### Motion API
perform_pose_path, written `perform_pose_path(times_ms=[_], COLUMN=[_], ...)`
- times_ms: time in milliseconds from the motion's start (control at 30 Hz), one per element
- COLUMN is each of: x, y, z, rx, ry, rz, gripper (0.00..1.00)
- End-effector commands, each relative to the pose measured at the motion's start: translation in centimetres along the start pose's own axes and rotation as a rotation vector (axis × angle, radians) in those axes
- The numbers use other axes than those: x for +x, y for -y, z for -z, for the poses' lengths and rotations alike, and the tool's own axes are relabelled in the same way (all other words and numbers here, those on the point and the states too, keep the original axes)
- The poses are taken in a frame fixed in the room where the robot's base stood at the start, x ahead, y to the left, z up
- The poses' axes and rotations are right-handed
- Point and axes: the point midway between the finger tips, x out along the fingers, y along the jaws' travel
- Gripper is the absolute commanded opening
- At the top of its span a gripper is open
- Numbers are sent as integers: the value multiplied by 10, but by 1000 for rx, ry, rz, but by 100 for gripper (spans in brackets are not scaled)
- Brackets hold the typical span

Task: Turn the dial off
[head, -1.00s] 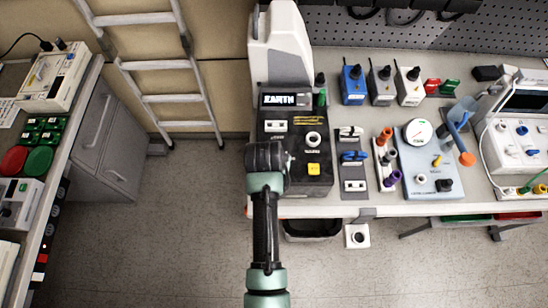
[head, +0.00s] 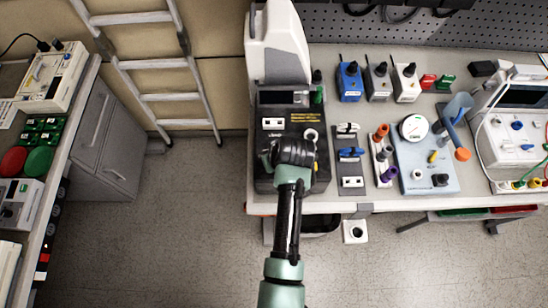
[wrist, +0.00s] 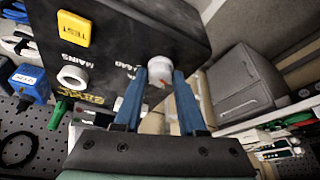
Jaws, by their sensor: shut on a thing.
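The black tester (head: 290,120) with the tall white back stands at the left end of the bench. Its display (head: 284,97) is dark. In the wrist view the white dial (wrist: 159,68) with a small orange mark sits on the tester's black panel, near printed lettering. My gripper (wrist: 162,80) has its blue fingers shut on the dial, one on each side. In the head view my gripper (head: 275,158) covers the dial and the lower part of the panel. The yellow TEST button (wrist: 74,28) and the white MAINS socket (wrist: 73,77) show in the wrist view.
A grey strip with a blue switch (head: 351,154) stands close right of the tester. Blue, grey and white boxes (head: 349,82) stand behind. The floor left of the bench is clear up to the ladder (head: 167,97) and grey cabinet (head: 105,150).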

Motion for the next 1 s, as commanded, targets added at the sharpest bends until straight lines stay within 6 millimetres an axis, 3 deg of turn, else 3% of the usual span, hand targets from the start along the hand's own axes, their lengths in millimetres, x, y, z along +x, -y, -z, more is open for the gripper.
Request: perform_pose_path(times_ms=[400,433,600,1000], x=[0,0,0,-5], y=[0,0,0,0], z=[0,0,0,0], rx=[-10,-10,-9,-8], ry=[0,0,0,-1], rz=[2,2,2,2], gripper=[0,42,70,70])
